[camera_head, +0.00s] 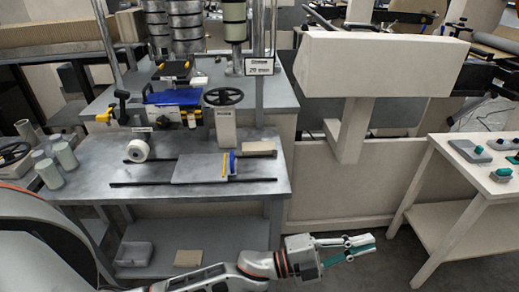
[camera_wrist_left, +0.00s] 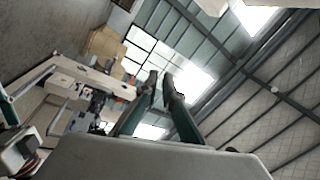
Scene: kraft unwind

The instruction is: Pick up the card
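No single thing is clearly the card. A small white sign card with dark print (camera_head: 259,66) stands upright at the back of the grey bench. My left gripper (camera_head: 373,244) is open and empty, in front of and to the right of the bench, apart from all of these. It also shows in the left wrist view (camera_wrist_left: 159,80), with a gap between its fingers, pointing toward the ceiling. My right gripper is out of view.
The grey bench (camera_head: 90,185) holds a white roll (camera_head: 138,150), a grey plate (camera_head: 195,168) and a black handwheel (camera_head: 223,96). A pale table (camera_head: 440,150) with buttons stands right. Floor between is free.

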